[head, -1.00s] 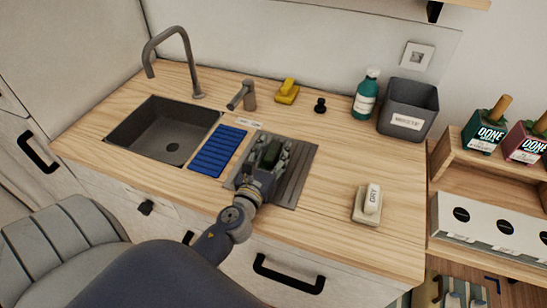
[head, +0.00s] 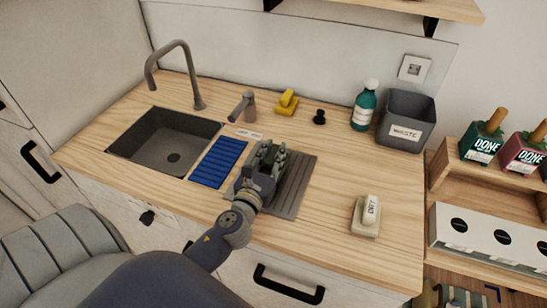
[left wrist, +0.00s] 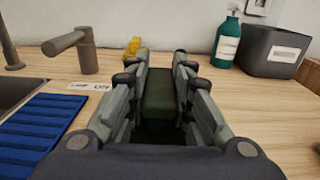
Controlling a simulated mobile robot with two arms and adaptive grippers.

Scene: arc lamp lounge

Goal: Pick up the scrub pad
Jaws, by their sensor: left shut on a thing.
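The scrub pad is a dark green block (left wrist: 158,98) between the fingers of my left gripper (left wrist: 160,82) in the left wrist view. The fingers are shut on its two sides. In the head view my left gripper (head: 270,156) is over the grey grooved drain board (head: 296,185), right of the blue ribbed mat (head: 218,163). The fingers largely hide the pad there. I cannot tell whether the pad touches the board. My right gripper is not in view.
A sink (head: 165,140) lies left of the mat. A soap spout (head: 243,107), yellow item (head: 286,103), black knob (head: 319,117), teal bottle (head: 364,107) and waste bin (head: 405,122) stand behind. A white block (head: 371,208) sits on a beige dish at right. The counter between is clear.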

